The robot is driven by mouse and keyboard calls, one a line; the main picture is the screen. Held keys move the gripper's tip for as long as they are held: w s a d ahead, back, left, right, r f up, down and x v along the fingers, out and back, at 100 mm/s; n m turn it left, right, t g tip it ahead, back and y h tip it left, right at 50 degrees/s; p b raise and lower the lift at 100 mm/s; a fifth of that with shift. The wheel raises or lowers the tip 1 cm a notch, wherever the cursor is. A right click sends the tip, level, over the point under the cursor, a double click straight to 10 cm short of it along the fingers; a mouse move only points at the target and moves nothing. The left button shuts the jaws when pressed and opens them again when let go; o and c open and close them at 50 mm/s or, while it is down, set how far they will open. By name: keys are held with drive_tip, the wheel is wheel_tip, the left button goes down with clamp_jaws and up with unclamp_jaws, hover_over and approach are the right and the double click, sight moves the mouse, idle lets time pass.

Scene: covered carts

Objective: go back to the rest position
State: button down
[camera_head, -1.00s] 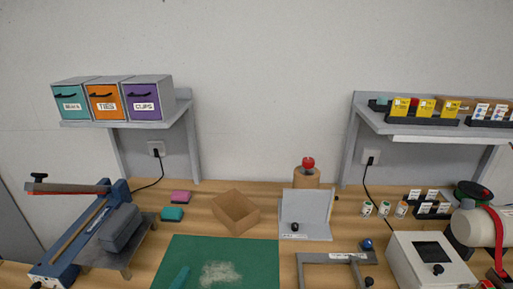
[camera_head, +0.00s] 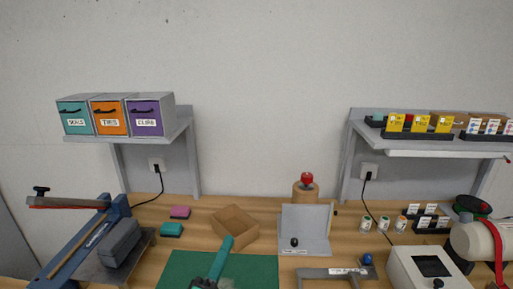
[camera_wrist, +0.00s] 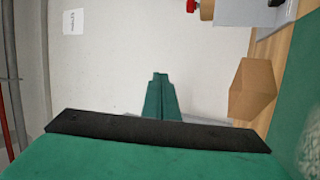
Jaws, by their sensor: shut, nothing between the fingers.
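My gripper (camera_head: 228,239) shows in the head view as a teal shape rising over the green mat (camera_head: 180,263), its tip in front of the open cardboard box (camera_head: 235,221). In the wrist view my gripper (camera_wrist: 160,76) has its teal fingers together, empty, facing the pale wall. The box (camera_wrist: 253,92) is to the right of the fingers there, apart from them. A pale granular heap (camera_wrist: 312,148) shows at the wrist view's right edge.
A blue lever tool (camera_head: 85,245) stands at the left. A grey angled stand (camera_head: 305,228), a grey frame (camera_head: 325,274) and a white device (camera_head: 410,264) are at the right. Shelves with drawers (camera_head: 110,116) and small boxes (camera_head: 420,121) hang above. The wall between the shelves is clear.

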drive_tip(key=s+d+r+n+t+y, duration=0.4)
drive_tip(key=d+r+n+t+y, duration=0.15)
drive_tip(key=d+r+y, duration=0.35)
drive_tip(key=s+d+f+m+g+y, duration=0.2)
drive_tip(key=s+f+m+g, duration=0.15)
drive_tip(key=s+f, duration=0.7)
drive_tip(key=s+d+f+m+g+y, duration=0.15)
drive_tip(key=s+f+g, duration=0.25)
drive_tip(key=s+f, duration=0.65)
drive_tip(key=s+a+f+m+g+h, duration=0.2)
drive_tip(key=s+f+m, duration=0.3)
drive_tip(key=s, duration=0.3)
drive_tip(key=s+a+f+m+g+h, duration=0.1)
drive_tip(key=s+a+f+m+h, duration=0.1)
drive_tip(key=s+f+m, duration=0.4)
drive_tip(key=s+m, duration=0.1)
drive_tip(key=s, duration=0.1)
drive_tip(key=shift+s+a+g+h, duration=0.25)
drive_tip(key=shift+s+g+h, duration=0.1)
drive_tip(key=shift+g, duration=0.05)
